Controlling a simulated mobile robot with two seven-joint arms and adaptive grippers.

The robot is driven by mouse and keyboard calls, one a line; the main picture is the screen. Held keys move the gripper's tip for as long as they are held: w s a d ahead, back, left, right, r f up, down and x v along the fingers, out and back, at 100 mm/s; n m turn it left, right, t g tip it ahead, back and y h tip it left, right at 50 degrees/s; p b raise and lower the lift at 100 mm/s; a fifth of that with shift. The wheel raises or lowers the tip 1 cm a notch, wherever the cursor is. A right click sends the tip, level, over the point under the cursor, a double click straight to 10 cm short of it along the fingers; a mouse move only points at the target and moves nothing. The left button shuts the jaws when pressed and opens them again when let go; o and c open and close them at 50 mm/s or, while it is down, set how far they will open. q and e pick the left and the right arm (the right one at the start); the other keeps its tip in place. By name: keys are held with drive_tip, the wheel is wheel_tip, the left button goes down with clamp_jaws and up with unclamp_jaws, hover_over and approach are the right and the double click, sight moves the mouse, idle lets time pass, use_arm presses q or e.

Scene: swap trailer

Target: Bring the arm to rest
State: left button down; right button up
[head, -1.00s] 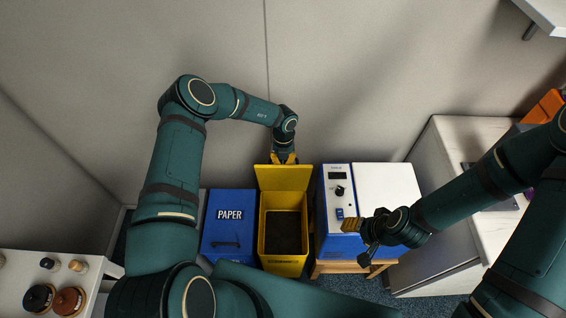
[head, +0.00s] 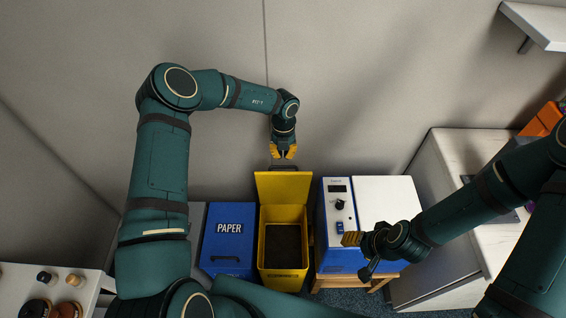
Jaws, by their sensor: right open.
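My left arm reaches in from the left and bends over, with its left gripper (head: 283,152) pointing down above the raised lid of the yellow bin. Its yellow fingertips look parted, with nothing between them, and a gap shows between them and the lid. My right gripper (head: 352,239) is open and empty. It hangs at the front of the blue and white machine (head: 338,252), pointing left. The yellow bin (head: 283,278) stands open, its lid upright against the back and its inside dark.
The blue PAPER bin (head: 229,238) stands shut left of the yellow bin. A white counter (head: 450,160) with an orange thing (head: 541,119) is at right. A white shelf (head: 40,288) with small jars is at lower left. Bare wall lies behind.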

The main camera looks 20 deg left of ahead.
use_arm(q)
drive_tip(key=shift+w+r, duration=0.1)
drive_tip(key=shift+r, duration=0.7)
